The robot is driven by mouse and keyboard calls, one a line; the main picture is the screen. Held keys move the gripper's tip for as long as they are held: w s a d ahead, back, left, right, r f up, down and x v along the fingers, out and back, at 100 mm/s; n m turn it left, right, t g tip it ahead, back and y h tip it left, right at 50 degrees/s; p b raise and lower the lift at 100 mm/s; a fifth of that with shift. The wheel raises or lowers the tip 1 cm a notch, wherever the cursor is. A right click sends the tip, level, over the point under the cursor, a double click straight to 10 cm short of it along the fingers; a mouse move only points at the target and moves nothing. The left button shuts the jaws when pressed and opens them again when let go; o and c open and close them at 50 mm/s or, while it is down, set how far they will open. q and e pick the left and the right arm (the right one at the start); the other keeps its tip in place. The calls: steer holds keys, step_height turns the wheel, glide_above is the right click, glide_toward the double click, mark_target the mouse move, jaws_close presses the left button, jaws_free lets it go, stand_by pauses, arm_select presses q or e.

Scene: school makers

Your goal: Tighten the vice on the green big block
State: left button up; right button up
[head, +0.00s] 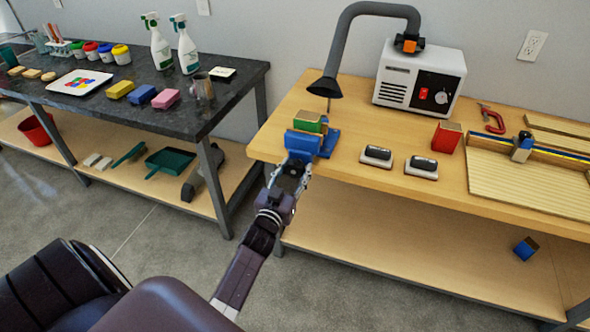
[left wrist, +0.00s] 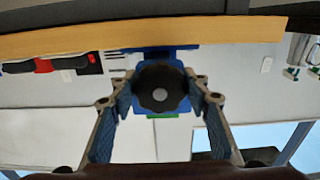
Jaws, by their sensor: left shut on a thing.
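The blue vice (head: 327,146) stands at the front left edge of the wooden bench. The green big block (head: 308,121), with a wood-coloured top, sits upright in the vice. My left gripper (head: 289,174) reaches the vice from the front. In the left wrist view, which looks upside down, its two fingers are shut on the vice's round black knob (left wrist: 160,88), one on each side. The blue vice body (left wrist: 160,54) shows behind the knob. In the head view the gripper mostly hides the knob. My right gripper is not in view.
Two black-and-white erasers (head: 377,156) and a red block (head: 446,136) lie to the right on the bench (head: 350,180). A grey fume hose (head: 336,60) hangs behind the vice. A dark table (head: 225,88) stands to the left, with a gap between.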

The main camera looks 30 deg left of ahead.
arm_select(q)
steer(key=shift+m, duration=0.4)
steer(key=o, duration=1.2)
steer(key=shift+c, duration=0.2)
steer(key=v, duration=1.2)
